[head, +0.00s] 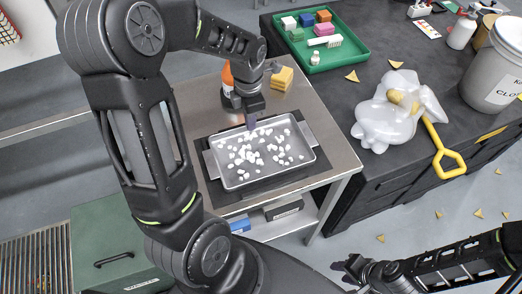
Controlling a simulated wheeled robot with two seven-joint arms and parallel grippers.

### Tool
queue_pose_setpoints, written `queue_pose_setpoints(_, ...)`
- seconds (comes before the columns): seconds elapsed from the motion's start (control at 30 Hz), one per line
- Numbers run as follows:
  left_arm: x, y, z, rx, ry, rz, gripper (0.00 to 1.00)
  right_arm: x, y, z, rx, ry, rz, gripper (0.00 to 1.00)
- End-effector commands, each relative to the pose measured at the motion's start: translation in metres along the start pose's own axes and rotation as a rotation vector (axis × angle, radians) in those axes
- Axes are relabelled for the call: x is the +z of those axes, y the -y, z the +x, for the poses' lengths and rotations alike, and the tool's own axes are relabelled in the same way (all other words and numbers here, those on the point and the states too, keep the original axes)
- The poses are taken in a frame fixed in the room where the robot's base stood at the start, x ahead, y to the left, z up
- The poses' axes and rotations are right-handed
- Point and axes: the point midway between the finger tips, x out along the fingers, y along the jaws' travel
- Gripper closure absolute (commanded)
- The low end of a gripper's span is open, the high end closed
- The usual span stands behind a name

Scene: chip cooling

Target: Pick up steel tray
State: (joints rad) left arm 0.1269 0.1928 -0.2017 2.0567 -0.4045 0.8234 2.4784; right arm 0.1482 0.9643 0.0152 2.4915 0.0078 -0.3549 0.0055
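The steel tray (232,178) lies on a dark mat (206,197) on the metal side table. White chips are scattered over its bottom, and flat handles stick out at its left and right ends. My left gripper (251,123) points down over the tray's far edge, close to the rim. I cannot tell whether it touches the tray or how far its fingers are apart. My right gripper (345,268) is low at the bottom right, away from the tray, and its finger gap is unclear.
An orange bottle (227,76) and yellow sponges (283,78) stand behind the tray near my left arm. The dark counter at right holds a green tray (349,63), a white plastic bag (377,128), a yellow-handled tool (447,160) and a grey bucket (490,75). Yellow bits lie on the floor.

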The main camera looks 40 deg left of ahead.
Motion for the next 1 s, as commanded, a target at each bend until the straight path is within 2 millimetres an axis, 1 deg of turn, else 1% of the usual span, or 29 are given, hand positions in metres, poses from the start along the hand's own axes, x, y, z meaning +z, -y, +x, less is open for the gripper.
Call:
queue_pose_setpoints(0.43,0.0,0.0,-0.001,0.001,0.001,0.0,1.0,0.0,0.0,0.0,0.0,0.0,0.0,0.64)
queue_pose_setpoints(0.57,0.001,-0.001,-0.006,0.003,0.003,0.0,1.0,0.0,0.0,0.001,0.0,0.0,0.0,0.64)
queue_pose_setpoints(0.67,0.001,-0.001,-0.017,0.004,0.004,0.0,1.0,0.0,-0.001,0.003,-0.001,-0.001,-0.001,0.64)
queue_pose_setpoints(0.77,0.001,-0.001,-0.034,0.004,0.005,0.0,1.0,-0.001,-0.002,0.005,-0.002,-0.001,-0.001,0.64)
queue_pose_setpoints(1.0,0.001,-0.001,-0.08,0.004,0.005,0.0,1.0,-0.001,-0.003,0.01,-0.004,-0.003,-0.002,0.64)
